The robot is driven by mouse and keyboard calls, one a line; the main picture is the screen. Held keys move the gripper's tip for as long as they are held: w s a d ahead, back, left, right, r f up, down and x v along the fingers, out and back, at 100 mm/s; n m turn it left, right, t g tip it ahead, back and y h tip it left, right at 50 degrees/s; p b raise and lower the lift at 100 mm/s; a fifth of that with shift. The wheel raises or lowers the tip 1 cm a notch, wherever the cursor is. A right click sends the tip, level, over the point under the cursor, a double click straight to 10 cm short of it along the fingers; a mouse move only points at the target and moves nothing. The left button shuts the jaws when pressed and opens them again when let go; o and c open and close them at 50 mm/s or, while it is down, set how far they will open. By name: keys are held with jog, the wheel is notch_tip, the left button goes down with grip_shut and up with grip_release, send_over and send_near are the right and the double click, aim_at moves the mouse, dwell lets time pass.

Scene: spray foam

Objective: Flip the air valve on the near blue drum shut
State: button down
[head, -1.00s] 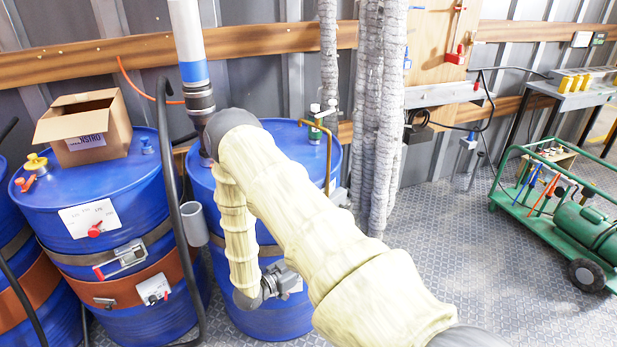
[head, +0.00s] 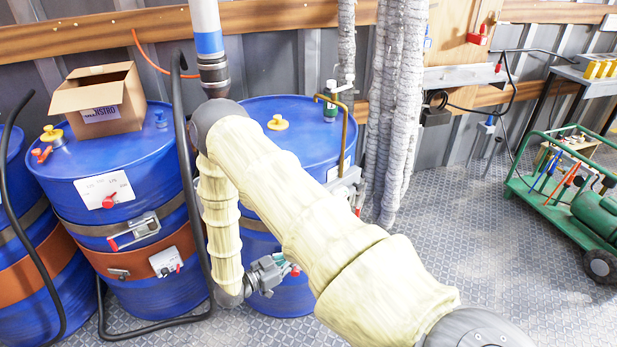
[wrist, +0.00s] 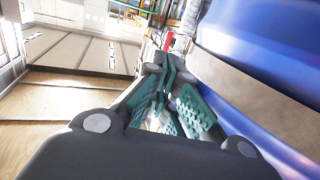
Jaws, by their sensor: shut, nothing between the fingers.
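The blue drum (head: 262,107) in the middle stands behind my arm, which hides much of its front. My gripper (head: 283,268) is low at this drum's front, shut and empty. A small red piece (head: 295,270), perhaps the valve handle, shows right at the fingertips in the head view; its mount is hidden. In the wrist view, a red piece (wrist: 167,42) shows just beyond my shut fingers (wrist: 166,66), and the drum's blue wall (wrist: 255,45) with a grey band fills the right side. I cannot tell whether the fingers touch the red piece or which way it points.
Another blue drum (head: 75,178) at left carries an open cardboard box (head: 97,105), a red-handled panel (head: 105,190) and a lower white valve plate (head: 166,262). A black hose (head: 183,150) runs between the drums. Wrapped pipes (head: 397,110) stand at right. A green cart (head: 560,205) is farther right; floor between is clear.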

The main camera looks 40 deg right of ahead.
jog(key=shift+w+a+f, duration=0.1)
jog(key=shift+a+f, duration=0.05)
jog(key=shift+a, duration=0.45)
jog(key=shift+w+a+f, duration=0.1)
jog(key=shift+a+f, duration=0.1)
jog(key=shift+a, duration=0.45)
jog(key=shift+w+a+f, duration=0.1)
jog(key=shift+a+f, duration=0.05)
jog(key=shift+a, duration=0.45)
jog(key=s+a+f+n+t+y+p, duration=0.2)
jog(key=s+a+f+n+t+y, duration=0.4)
jog(key=a+f+n+t+y, duration=0.45)
jog(key=s+a+r+n+g+y, duration=0.1)
jog(key=s+a+n+g+y, duration=0.2)
jog(key=s, duration=0.6)
jog(key=s+a+r+n+g+y+p, duration=0.1)
jog(key=s+a+n+g+y, duration=0.3)
jog(key=s, duration=0.6)
jog(key=shift+s+a+r+n+g, duration=0.2)
jog(key=shift+a+r+n+g, duration=0.15)
jog(key=shift+a+r+n, duration=0.4)
